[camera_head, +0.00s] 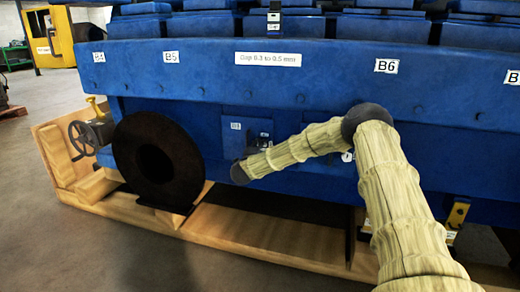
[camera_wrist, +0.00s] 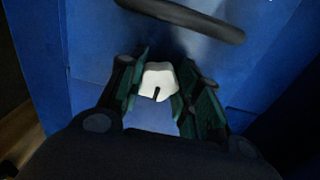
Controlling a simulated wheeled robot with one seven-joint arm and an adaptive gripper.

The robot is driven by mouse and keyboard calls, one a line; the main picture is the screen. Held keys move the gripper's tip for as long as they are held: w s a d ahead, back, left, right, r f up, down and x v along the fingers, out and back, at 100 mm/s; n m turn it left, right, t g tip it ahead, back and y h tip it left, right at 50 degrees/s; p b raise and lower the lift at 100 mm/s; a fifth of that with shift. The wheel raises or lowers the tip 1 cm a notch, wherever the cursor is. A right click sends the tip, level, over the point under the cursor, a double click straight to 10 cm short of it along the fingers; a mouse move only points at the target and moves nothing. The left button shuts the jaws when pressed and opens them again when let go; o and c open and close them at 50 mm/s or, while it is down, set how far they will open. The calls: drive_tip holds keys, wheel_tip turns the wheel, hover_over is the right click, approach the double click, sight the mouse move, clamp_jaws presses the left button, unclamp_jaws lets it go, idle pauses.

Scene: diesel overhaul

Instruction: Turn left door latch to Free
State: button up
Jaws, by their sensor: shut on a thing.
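In the wrist view, a small white latch knob (camera_wrist: 158,78) with a dark line on its face sits against a blue panel. My gripper (camera_wrist: 160,98) has its green-padded fingers on both sides of it and is shut on it. I cannot read which position the knob points to. In the head view, my arm reaches in front of the blue engine side, where a small door panel (camera_head: 234,134) with a white label shows. The knob and my fingers cannot be made out there.
A dark bar (camera_wrist: 185,18) crosses the panel just beyond the knob. A wooden base (camera_head: 262,238) runs underneath. Open floor (camera_head: 45,240) lies at front left.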

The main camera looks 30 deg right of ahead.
drive_tip(key=shift+d+f, duration=0.15)
drive_tip(key=o, duration=1)
drive_tip(key=shift+s+d, duration=0.1)
drive_tip(key=shift+a, duration=0.2)
drive_tip(key=v, duration=1.2)
